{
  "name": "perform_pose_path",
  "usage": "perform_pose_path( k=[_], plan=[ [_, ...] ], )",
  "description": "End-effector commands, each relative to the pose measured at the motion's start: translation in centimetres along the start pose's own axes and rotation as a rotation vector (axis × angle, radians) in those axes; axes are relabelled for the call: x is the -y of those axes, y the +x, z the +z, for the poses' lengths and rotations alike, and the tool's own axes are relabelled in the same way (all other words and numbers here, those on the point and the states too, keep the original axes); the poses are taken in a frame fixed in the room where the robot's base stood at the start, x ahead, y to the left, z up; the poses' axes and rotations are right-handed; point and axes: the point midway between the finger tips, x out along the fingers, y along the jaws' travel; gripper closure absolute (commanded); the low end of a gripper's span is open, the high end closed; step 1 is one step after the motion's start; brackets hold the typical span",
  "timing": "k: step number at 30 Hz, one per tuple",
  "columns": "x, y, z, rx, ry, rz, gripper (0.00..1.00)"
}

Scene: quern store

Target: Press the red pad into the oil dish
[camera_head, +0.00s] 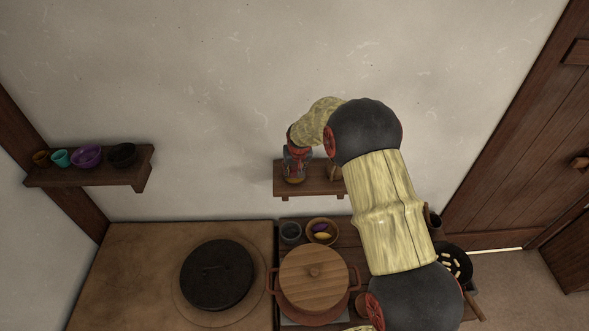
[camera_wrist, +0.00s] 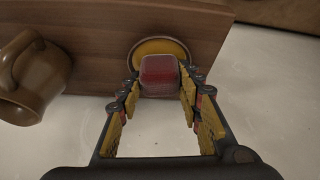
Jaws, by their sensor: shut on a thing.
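The red pad (camera_wrist: 159,72) is a small dark-red rounded block held between the fingertips of my gripper (camera_wrist: 161,84) in the wrist view. The oil dish (camera_wrist: 146,44) is a round brown-rimmed dish with yellow oil, standing on the wooden wall shelf. The pad covers the near, right part of the dish in that view. I cannot tell whether the pad touches the oil. In the head view my gripper (camera_head: 297,164) points down at the small wall shelf (camera_head: 312,190); the pad and the dish cannot be made out there.
Below the shelf are a lidded pot (camera_head: 314,272), a bowl (camera_head: 322,232) with colored items and a black round lid (camera_head: 217,274). Another shelf (camera_head: 95,177) with several cups is at left.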

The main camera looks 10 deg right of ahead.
Motion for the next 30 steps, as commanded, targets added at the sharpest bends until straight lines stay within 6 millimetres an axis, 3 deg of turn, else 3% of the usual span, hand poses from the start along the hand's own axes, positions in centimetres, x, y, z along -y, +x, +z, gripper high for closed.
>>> perform_pose_path(
  k=[7, 30],
  plan=[
    [0.0, -0.5, 0.0, 0.004, 0.000, 0.000, 0.85],
    [0.0, -5.8, -2.4, 0.000, 0.000, 0.000, 0.85]
  ],
)
